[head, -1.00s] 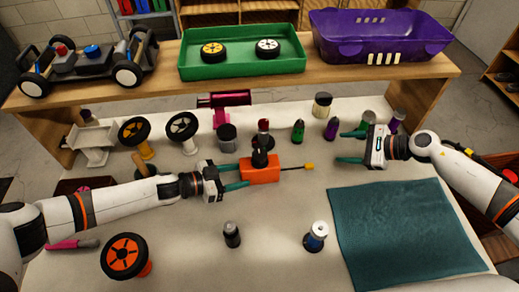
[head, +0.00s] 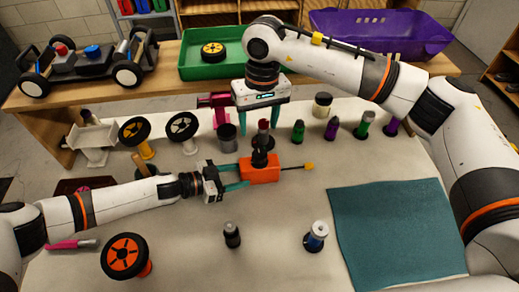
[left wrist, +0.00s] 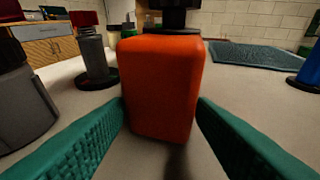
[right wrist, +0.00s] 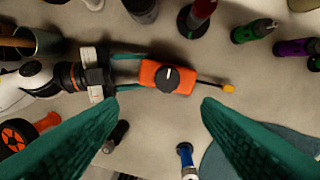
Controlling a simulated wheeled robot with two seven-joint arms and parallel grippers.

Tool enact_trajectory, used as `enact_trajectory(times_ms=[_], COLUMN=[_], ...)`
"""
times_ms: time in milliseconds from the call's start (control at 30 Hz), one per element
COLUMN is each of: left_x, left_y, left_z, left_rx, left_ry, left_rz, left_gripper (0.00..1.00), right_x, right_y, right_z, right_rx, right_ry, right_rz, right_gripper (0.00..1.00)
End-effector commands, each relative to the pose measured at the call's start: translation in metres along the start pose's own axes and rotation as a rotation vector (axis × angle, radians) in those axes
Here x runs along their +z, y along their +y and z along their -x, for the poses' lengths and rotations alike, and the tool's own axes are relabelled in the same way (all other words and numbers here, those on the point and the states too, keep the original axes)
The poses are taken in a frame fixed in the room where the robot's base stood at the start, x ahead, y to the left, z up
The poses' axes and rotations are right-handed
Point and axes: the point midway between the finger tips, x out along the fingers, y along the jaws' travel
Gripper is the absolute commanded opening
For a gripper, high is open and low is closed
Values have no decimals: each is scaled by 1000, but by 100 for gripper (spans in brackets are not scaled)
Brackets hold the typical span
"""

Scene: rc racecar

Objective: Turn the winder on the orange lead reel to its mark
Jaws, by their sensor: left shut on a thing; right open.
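The orange lead reel (head: 262,174) stands on the pale table as a block, with a lead ending in a yellow tip at its right. Its black winder (head: 261,159) is on top. In the right wrist view the winder (right wrist: 168,79) is a round knob with a white line pointing roughly up the picture; I cannot make out the mark. My left gripper (head: 240,177) is shut on the reel's left end; its fingers flank the orange body (left wrist: 162,85) in the left wrist view. My right gripper (head: 252,126) is open and empty, pointing down, above and apart from the winder.
A dark-red-topped bottle (right wrist: 197,18) stands just behind the reel. Several bottles stand in the back row. A dark cup (head: 227,138) is behind my left gripper. A blue-grey mat (head: 400,230) lies front right. The table in front of the reel is mostly clear.

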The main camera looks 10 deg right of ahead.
Motion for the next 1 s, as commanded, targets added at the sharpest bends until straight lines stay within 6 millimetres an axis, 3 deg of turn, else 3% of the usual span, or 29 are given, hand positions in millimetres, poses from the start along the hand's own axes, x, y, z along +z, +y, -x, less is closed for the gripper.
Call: enact_trajectory(times_ms=[167, 700, 1000], left_x=[0, 0, 0], left_y=[0, 0, 0], left_z=[0, 0, 0], left_rx=[0, -1, -1], left_ry=[0, 0, 0], left_rz=[1, 0, 0], left_gripper=[30, 30, 30], right_x=[3, 3, 4], right_y=[-3, -8, -10], right_z=[2, -93, -112], right_rx=[-68, -65, -64], right_ry=[-11, -10, -13], right_rz=[33, 32, 32], right_gripper=[59, 59, 59])
